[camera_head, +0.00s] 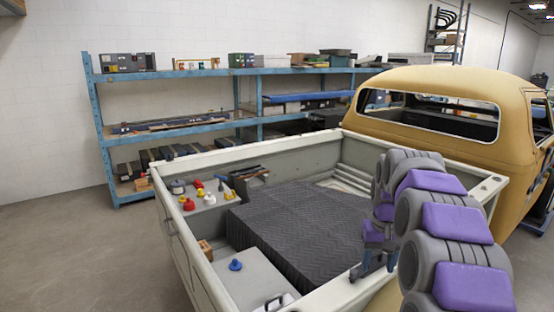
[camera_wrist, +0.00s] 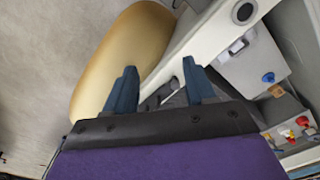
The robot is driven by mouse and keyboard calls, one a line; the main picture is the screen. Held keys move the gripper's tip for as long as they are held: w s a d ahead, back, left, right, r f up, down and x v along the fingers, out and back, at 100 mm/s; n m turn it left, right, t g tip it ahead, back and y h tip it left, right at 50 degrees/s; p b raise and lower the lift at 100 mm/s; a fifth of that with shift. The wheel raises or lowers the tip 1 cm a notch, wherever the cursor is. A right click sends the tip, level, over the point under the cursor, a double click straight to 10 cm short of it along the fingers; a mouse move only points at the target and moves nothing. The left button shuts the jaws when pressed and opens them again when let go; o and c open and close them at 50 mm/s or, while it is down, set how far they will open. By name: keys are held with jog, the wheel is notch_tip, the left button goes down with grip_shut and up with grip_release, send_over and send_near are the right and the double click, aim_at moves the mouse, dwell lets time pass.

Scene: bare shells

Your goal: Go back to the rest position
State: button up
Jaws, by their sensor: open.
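My purple and grey arm comes in from the right of the head view and bends down over the near side wall of the truck bed (camera_head: 190,240). My gripper (camera_head: 372,268) hangs at or just above that wall; the exact gap is hard to tell. In the wrist view my gripper (camera_wrist: 160,75) shows two blue fingers spread apart with nothing between them. The pale bed wall (camera_wrist: 215,28) and the yellow rounded truck body (camera_wrist: 130,50) lie beyond the fingers.
A dark ridged mat (camera_head: 280,225) covers the bed's middle. Several small red, yellow and blue parts stand on a ledge (camera_head: 215,205) at its left. A blue knob (camera_head: 236,265) sits on a grey box. The yellow cab (camera_head: 425,80) is behind; a blue shelf (camera_head: 190,72) lines the wall.

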jog(key=s+a+f+b, duration=0.3)
jog(key=s+f, duration=0.2)
jog(key=s, duration=0.8)
jog(key=s+a+f+n+g+b, duration=0.1)
jog(key=s+a+f+b, duration=0.2)
jog(key=s, duration=0.9)
jog(key=s+a+f+b, duration=0.4)
jog(key=s+f, duration=0.5)
jog(key=s, duration=0.4)
jog(key=shift+s+a+g, duration=0.3)
jog(key=shift+a+g, duration=0.1)
jog(key=shift+a, duration=0.2)
